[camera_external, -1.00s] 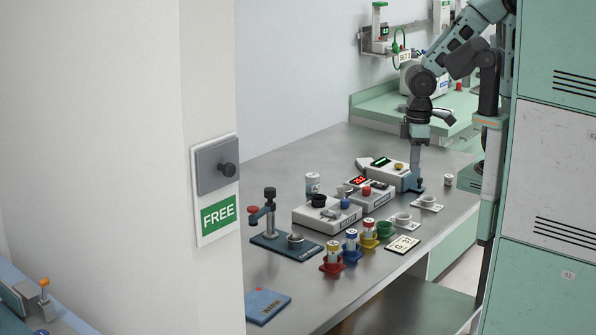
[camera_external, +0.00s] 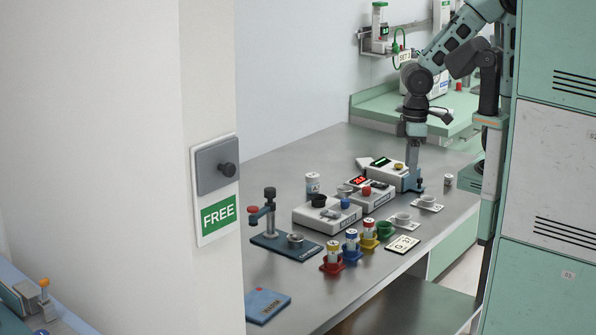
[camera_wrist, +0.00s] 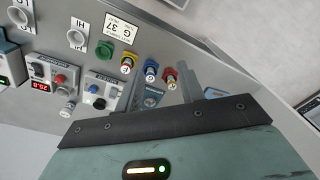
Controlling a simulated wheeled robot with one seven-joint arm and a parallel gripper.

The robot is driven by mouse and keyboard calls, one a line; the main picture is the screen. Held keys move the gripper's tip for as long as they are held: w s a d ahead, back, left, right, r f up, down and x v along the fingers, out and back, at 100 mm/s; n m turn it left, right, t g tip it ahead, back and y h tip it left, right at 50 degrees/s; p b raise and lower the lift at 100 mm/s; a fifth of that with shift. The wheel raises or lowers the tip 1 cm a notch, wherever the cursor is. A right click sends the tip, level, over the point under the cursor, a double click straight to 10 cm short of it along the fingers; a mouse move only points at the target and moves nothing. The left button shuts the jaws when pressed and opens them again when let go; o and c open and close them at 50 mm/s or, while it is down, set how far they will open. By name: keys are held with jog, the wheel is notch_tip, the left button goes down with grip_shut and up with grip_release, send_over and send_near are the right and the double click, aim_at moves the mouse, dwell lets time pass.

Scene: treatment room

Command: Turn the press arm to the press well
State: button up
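The press stands at the near left of the bench in the external view, with a blue base (camera_external: 270,246), an upright dark post (camera_external: 270,222) and a short press arm ending in a red knob (camera_external: 254,215). The arm points left from the post, away from the metal press well (camera_external: 295,239) on the base's right side. My gripper (camera_external: 414,186) points down over the far right of the bench, well apart from the press. In the wrist view my gripper (camera_wrist: 161,70) shows two grey fingers spread apart, with nothing held. A blue-based object (camera_wrist: 152,97), apparently the press, appears between them, partly hidden.
White devices (camera_external: 327,213) with displays stand mid-bench. Red, blue, yellow and green holders (camera_external: 385,229) line the front beside a number card (camera_external: 403,244). A blue pad (camera_external: 267,304) lies at the near end. A wall panel marked FREE (camera_external: 218,214) is at left.

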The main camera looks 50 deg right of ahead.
jog(key=shift+o, duration=0.7)
jog(key=w+a+r+n+p, duration=0.1)
jog(key=w+a+r, duration=0.2)
jog(key=w+a, duration=0.3)
jog(key=w, duration=0.4)
jog(key=shift+w+a+r, duration=0.2)
jog(key=shift+a+r, duration=0.1)
jog(key=shift+r, duration=0.1)
jog(key=n+p, duration=0.2)
jog(key=p, duration=0.1)
send_over(270, 189)
jog(key=shift+h, duration=0.3)
notch_tip(270, 189, down, 18)
jog(key=p, duration=0.5)
jog(key=shift+r+p, duration=0.2)
jog(key=shift+p, duration=0.1)
grip_shut()
